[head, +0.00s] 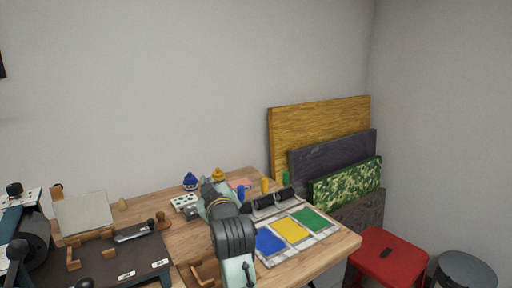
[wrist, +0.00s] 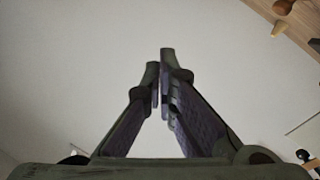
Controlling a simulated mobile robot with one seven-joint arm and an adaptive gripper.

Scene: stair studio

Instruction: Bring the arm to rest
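My arm reaches over the workbench (head: 335,244) in the head view, bent in front of the middle of the bench. Its far end hides my gripper there, so I cannot make out the fingers. In the wrist view my gripper (wrist: 160,66) shows two dark fingers leaning together, tips almost meeting with only a thin gap. Nothing is held between them. Behind the fingers is a plain pale surface, apart from them.
Blue, yellow and green panels (head: 291,230) lie right of my arm, with a black roller (head: 264,203) behind. A dark board (head: 118,262) with tools lies left. Large boards (head: 320,130) lean on the wall; a red stool (head: 388,255) stands right.

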